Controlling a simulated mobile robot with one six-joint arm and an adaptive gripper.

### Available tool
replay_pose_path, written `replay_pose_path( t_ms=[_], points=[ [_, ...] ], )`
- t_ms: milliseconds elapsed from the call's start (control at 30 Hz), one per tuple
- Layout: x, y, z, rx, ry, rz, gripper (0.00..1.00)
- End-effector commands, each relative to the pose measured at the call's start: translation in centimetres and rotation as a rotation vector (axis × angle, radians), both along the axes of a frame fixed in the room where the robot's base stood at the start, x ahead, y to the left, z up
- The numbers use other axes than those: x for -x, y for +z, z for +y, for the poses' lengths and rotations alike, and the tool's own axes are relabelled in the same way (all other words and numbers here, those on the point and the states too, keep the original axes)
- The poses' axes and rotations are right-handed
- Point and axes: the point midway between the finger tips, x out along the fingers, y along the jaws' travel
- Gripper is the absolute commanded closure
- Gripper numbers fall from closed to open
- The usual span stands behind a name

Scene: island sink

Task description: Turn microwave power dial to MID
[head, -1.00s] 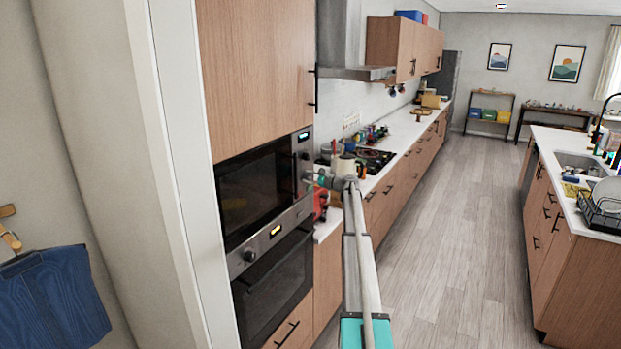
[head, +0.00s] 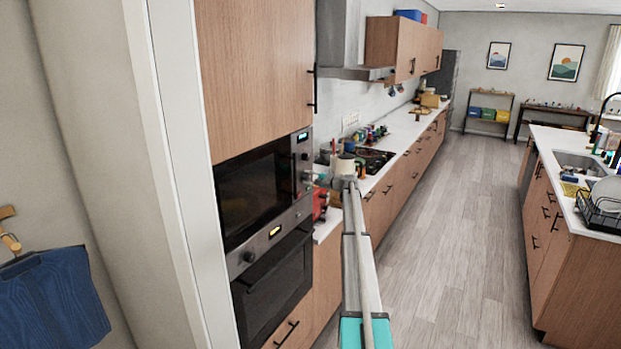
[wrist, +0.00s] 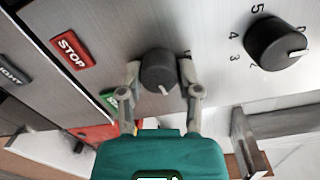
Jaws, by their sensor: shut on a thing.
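The microwave (head: 250,190) is built into the tall wood cabinet at left, with a narrow control strip (head: 303,142) along its right side. In the wrist view a round dark dial (wrist: 158,72) with a pale pointer mark sits between my fingertips. My gripper (wrist: 159,78) is shut on this dial, one finger on each side. The mark points down and slightly right in that view. Any labels around this dial are mostly hidden or unreadable. In the head view my gripper (head: 311,178) is at the lower part of the control strip and looks small.
A larger black dial (wrist: 277,43) with printed numbers is close by at right in the wrist view. A red STOP button (wrist: 72,50) is at left, and a green button (wrist: 108,100) is partly hidden behind a finger. The oven (head: 275,285) is below; floor (head: 450,240) is clear.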

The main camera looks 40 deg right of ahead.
Motion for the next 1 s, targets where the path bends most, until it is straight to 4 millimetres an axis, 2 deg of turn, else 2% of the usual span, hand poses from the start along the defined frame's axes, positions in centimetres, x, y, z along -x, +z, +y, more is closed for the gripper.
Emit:
replay_pose_path(
  t_ms=[500, 700, 1000],
  points=[
    [-0.04, 0.00, 0.39, 0.403, 0.006, -0.169, 1.00],
    [0.02, -0.10, 0.48, 0.488, 0.008, -0.202, 1.00],
    [0.09, -0.20, 0.55, 0.525, 0.011, -0.214, 1.00]
  ],
)
